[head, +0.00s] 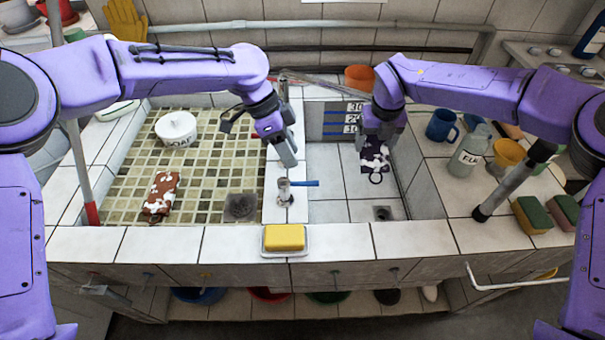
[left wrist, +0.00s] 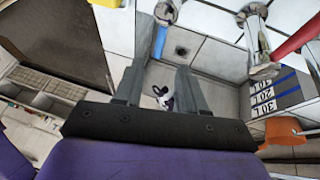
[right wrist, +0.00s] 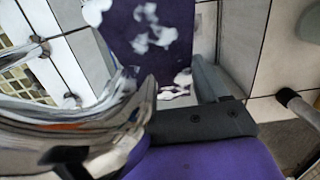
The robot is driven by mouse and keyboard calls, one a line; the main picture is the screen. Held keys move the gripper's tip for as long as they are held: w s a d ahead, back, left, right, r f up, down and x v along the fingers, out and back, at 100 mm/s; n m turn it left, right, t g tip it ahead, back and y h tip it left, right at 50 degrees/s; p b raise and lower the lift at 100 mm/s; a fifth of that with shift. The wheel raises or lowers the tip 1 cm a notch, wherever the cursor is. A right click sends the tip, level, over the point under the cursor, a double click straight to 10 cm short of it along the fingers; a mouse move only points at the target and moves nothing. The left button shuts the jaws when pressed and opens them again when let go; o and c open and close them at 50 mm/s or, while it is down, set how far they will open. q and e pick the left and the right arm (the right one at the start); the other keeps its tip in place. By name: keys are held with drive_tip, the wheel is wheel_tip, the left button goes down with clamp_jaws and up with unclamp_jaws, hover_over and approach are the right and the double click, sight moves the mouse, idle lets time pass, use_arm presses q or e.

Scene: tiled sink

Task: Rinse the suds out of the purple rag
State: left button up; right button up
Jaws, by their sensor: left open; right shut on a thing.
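The purple rag (head: 373,162) hangs in the white-tiled right basin, with white suds patches on it. My right gripper (head: 377,137) is shut on its upper part. In the right wrist view the rag (right wrist: 150,30) fills the upper middle, suds showing on its face. My left gripper (head: 289,160) is open and empty, above the divider between the basins, close to the tap (head: 285,192) with its blue lever (head: 305,183). In the left wrist view the rag (left wrist: 164,100) shows small between the fingers, further off. I see no clear water stream.
The green-tiled left basin holds a white soap bowl (head: 176,128) and a sudsy brown rag (head: 161,194). A yellow block on a dish (head: 284,239) sits on the front ledge. A blue mug (head: 441,126), a bottle (head: 469,150) and sponges (head: 532,214) stand on the right counter.

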sight(306, 182)
use_arm(q)
drive_tip(key=x, duration=0.8)
drive_tip(key=shift+w, duration=0.1)
clamp_jaws()
